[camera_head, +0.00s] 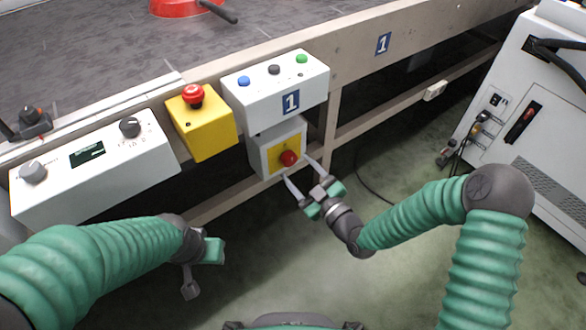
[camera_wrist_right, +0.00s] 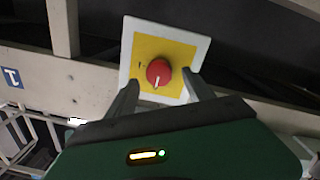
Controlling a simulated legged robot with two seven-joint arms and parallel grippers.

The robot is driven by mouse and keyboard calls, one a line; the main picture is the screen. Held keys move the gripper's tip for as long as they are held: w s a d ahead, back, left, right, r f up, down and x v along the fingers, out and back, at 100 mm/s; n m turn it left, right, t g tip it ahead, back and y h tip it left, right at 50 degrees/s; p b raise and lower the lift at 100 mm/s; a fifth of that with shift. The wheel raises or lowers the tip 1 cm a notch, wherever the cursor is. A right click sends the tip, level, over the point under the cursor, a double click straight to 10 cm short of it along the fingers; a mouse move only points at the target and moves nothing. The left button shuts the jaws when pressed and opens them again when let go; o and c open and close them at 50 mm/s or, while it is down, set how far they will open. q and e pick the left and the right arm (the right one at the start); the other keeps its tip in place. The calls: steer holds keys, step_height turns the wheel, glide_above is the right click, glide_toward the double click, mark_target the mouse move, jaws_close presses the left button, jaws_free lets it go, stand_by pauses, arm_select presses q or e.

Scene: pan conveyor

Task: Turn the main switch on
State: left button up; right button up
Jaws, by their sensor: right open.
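The main switch is a red rotary knob (camera_head: 289,158) on a yellow plate (camera_head: 272,158) on the front of a small grey-white box (camera_head: 259,140), mounted below the button panel. In the right wrist view the knob (camera_wrist_right: 159,73) shows a pale pointer mark near its lower edge. My right gripper (camera_head: 297,172) is open, its two fingers apart on either side of the knob. In the right wrist view the right fingertips (camera_wrist_right: 158,82) reach the plate area; I cannot tell whether they touch the knob. My left gripper (camera_head: 200,268) hangs at lower left, its opening unclear.
A white panel (camera_head: 310,90) with blue, black and green buttons sits above the switch. A yellow box (camera_head: 213,140) with a red emergency button is to its left, then a white control box (camera_head: 95,170). A white cabinet (camera_head: 550,130) stands at right. Open floor lies below.

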mark_target(291, 162)
steer(key=x, duration=0.2)
steer(key=shift+w+a+b, duration=0.1)
steer(key=shift+w+b, duration=0.15)
steer(key=shift+b, duration=0.05)
steer(key=shift+w+a, duration=0.15)
steer(key=shift+w, duration=0.1)
steer(key=shift+c, duration=0.3)
jaws_close()
